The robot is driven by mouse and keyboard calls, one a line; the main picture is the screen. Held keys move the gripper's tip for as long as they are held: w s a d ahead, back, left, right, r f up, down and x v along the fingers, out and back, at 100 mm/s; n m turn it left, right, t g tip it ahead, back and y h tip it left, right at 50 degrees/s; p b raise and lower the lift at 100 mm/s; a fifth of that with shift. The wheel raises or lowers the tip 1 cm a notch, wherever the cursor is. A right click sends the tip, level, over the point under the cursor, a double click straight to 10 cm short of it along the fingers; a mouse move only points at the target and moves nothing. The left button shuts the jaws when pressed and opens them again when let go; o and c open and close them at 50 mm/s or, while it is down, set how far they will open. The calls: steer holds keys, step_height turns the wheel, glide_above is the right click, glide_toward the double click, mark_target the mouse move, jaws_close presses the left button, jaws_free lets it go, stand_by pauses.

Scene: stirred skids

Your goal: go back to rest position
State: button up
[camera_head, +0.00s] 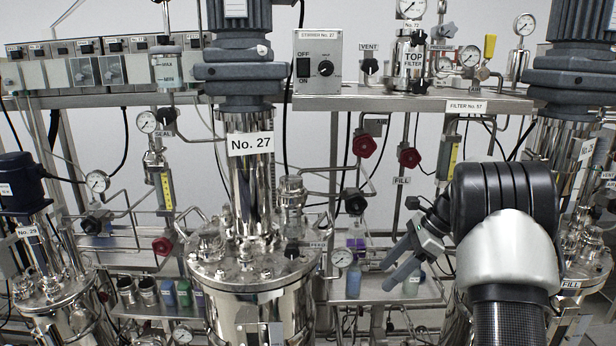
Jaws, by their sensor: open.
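My gripper (392,264) is in the right half of the view, at the end of my black and silver arm. Its two grey fingers point down and to the left and are spread apart. Nothing shows between them. It hangs in front of the lower shelf, to the right of the steel vessel labelled No. 27 (262,285), and appears apart from it. My arm hides part of the skid behind it on the right.
A stirrer box (318,62) and the top filter (411,65) stand on the upper shelf. Red valve knobs (364,146) hang below it. A blue bottle (353,283) stands on the lower shelf near my gripper. More vessels stand at left (60,300) and right.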

steer(key=s+a+r+n+t+h, duration=0.1)
steer(key=s+a+r+n+h, duration=0.2)
steer(key=s+r, duration=0.4)
steer(key=s+a+r+n, duration=0.2)
steer(key=s+r+n, duration=0.3)
steer(key=s+r, duration=0.15)
steer(key=s+a+n+t+h, duration=0.1)
steer(key=s+n+t+h, duration=0.2)
steer(key=s+n, duration=0.8)
steer(key=s, duration=0.8)
steer(key=shift+a+f+h, duration=0.2)
steer(key=shift+a+h, duration=0.05)
steer(key=shift+h, duration=0.05)
